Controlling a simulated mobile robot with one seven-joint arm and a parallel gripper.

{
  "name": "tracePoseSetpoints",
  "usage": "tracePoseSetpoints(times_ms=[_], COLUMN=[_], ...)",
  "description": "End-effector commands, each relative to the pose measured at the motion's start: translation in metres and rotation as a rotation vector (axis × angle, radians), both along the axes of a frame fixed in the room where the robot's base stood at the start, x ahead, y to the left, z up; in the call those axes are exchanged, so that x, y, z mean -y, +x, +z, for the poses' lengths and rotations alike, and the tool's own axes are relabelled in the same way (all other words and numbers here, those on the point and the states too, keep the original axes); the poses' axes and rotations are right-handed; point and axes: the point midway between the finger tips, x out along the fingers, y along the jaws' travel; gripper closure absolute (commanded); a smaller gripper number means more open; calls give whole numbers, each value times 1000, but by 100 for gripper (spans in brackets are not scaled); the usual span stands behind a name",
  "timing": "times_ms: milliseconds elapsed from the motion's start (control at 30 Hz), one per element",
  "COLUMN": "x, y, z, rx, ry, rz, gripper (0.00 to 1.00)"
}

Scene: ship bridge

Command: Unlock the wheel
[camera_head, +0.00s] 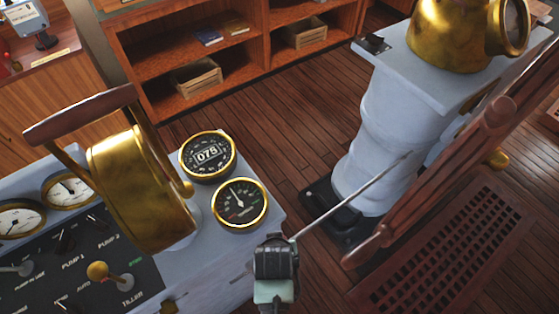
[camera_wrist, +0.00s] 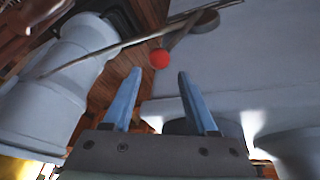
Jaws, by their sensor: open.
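The wooden ship's wheel (camera_head: 455,165) stands at the right in the head view, beside a pale pedestal. A thin metal rod (camera_head: 350,200) runs from the console side toward the wheel; it also crosses the upper part of the wrist view (camera_wrist: 110,48). A red ball knob (camera_wrist: 160,59) is at the end of a short dark lever beside the console, below the rod in the wrist view. My gripper (camera_wrist: 157,74) is open and empty, with the knob just beyond and between its blue fingertips. In the head view my wrist (camera_head: 275,262) hides the knob and fingers.
The console with a brass lever housing (camera_head: 140,185) and round gauges (camera_head: 240,203) stands at the left, close to my wrist. The pale pedestal (camera_head: 385,130) with a brass top is across a narrow strip of floor. A floor grating (camera_head: 450,250) lies at the lower right.

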Motion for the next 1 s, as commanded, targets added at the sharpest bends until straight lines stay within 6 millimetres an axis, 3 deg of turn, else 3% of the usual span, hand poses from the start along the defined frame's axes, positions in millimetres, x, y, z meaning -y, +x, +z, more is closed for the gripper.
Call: tracePoseSetpoints(times_ms=[333, 1000], x=[-2, -3], y=[-22, 76], z=[59, 153], rx=[11, 398], ry=[0, 34], rz=[0, -19], gripper=[42, 42])
